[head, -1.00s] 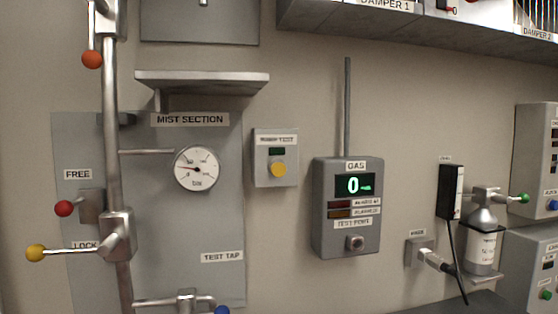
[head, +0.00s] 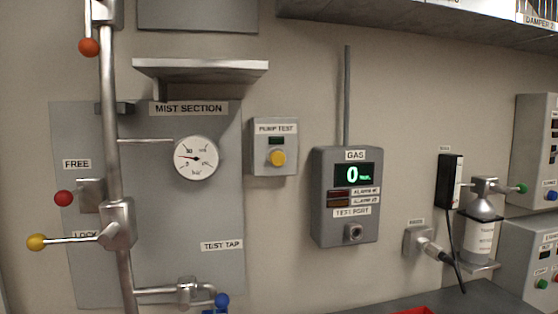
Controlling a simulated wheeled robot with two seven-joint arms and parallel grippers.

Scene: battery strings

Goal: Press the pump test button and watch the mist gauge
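The pump test box (head: 262,164) is a small grey box on the wall, labelled PUMP TEST. Its round yellow button (head: 278,158) sits below a dark green indicator window (head: 277,140) that looks unlit. The mist gauge (head: 196,158) is a round white dial to the left, under the MIST SECTION label. Its needle points left, toward the low side; the exact reading is too small to tell. Neither of my grippers shows in the head view, and nothing touches the button.
A vertical pipe with a yellow-knobbed lever (head: 36,242) stands at the left. A grey shelf (head: 200,70) juts out above the gauge. A gas detector (head: 346,230) reading 0 hangs to the right. A bottle on a bracket (head: 480,240) is farther right. The wall before the button is clear.

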